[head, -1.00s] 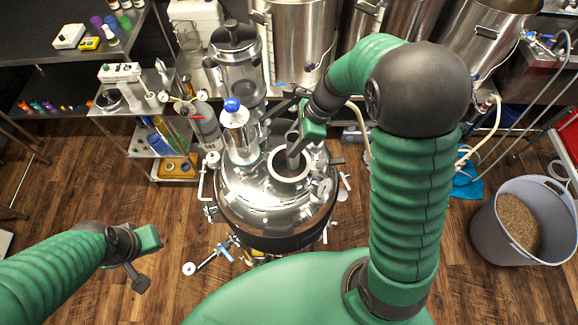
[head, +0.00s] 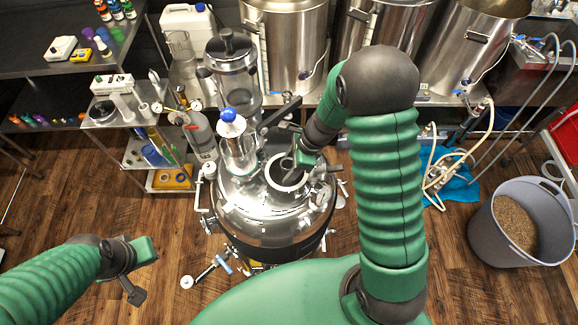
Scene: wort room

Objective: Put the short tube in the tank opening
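The steel tank (head: 265,222) stands in the middle of the head view. Its round opening (head: 272,180), with a bright rim, is on the tank's top. My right gripper (head: 290,172) is at this opening, its dark fingers over the rim's right side and hole. I cannot tell whether they are apart or hold anything. I cannot make out the short tube for sure; a dark shape in the opening is partly covered by the gripper. My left gripper (head: 135,285) hangs over the floor at the lower left, away from the tank, with nothing visible in it.
A blue-capped glass vessel (head: 238,150) rises from the tank's top, left of the opening. Fittings and clamps crowd the lid. A tool with a blue handle (head: 222,264) lies on the floor by the tank. A grain bucket (head: 485,238) stands at the right. Shelves and kettles line the back.

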